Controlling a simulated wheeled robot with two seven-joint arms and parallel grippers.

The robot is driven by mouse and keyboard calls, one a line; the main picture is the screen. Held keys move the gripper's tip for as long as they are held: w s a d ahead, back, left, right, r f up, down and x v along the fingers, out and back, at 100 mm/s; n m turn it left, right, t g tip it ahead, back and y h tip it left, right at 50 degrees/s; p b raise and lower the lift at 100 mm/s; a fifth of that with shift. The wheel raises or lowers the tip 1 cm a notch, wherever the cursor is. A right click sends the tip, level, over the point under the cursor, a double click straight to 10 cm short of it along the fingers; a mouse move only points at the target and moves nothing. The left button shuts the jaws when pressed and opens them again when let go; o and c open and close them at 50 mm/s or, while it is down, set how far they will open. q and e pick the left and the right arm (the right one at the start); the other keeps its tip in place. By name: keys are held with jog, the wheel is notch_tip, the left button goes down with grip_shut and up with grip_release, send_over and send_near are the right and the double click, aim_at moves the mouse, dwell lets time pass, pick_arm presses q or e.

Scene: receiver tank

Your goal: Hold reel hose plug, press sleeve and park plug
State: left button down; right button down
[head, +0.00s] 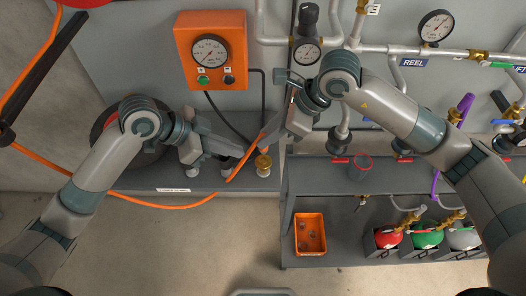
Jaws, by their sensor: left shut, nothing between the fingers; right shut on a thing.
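The orange reel hose (165,205) sags in from the left, and its end rises steeply to my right gripper (268,140). That gripper is shut on the hose's plug end, which the fingers mostly hide. My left gripper (236,152) is shut and empty, just left of the hose end; I cannot tell whether it touches it. A brass fitting (263,164) stands upright on the grey ledge just below the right gripper's fingertips. The sleeve cannot be made out.
An orange gauge box (211,50) with two buttons is on the wall above. A grey shelf unit at right holds an orange bin (310,234), a red-rimmed cup (360,167) and red (388,238), green and grey round items. Pipes and gauges fill the upper right.

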jog(key=shift+r+p, duration=0.3)
jog(key=shift+r, duration=0.65)
jog(key=shift+d, duration=0.1)
dwell(0.4)
